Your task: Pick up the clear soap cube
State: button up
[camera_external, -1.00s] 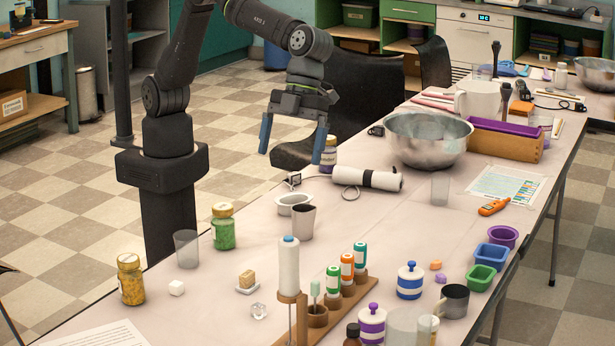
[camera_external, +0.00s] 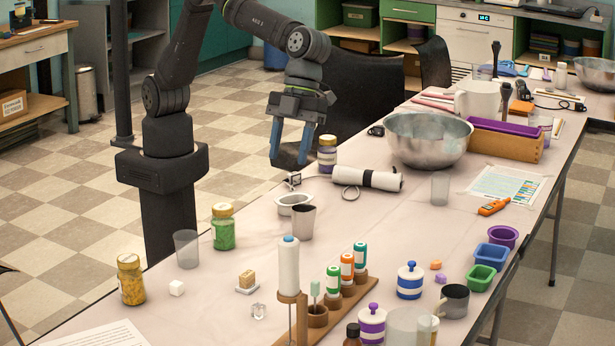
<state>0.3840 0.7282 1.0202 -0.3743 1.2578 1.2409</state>
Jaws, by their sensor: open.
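A small clear cube (camera_external: 258,311), which looks like the clear soap cube, sits on the near part of the table, left of the wooden rack. My gripper (camera_external: 289,160) is open and empty, with its blue fingers pointing down. It is high up near the far-left table edge, well apart from the clear cube. Nothing hides the cube.
A white cube (camera_external: 177,288) and a tan soap block (camera_external: 247,280) on a small dish lie near the clear cube. A clear cup (camera_external: 186,249) and a green-filled jar (camera_external: 223,227) stand behind.

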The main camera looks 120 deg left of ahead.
jog(key=s+d+f+n+t+y, duration=0.2)
jog(key=s+d+f+n+y, duration=0.1)
jog(key=d+f+n, duration=0.4)
jog(key=n+t, duration=0.2)
jog(key=n, duration=0.7)
send_near(258, 306)
jog(key=shift+t+y, duration=0.3)
jog(key=shift+y, duration=0.1)
jog(key=x, duration=0.8)
jog(key=shift+s+d+f, duration=0.2)
jog(key=shift+d+f, duration=0.05)
jog(key=shift+f, duration=0.05)
jog(key=c, duration=1)
grip_shut()
jog(key=shift+r, duration=0.1)
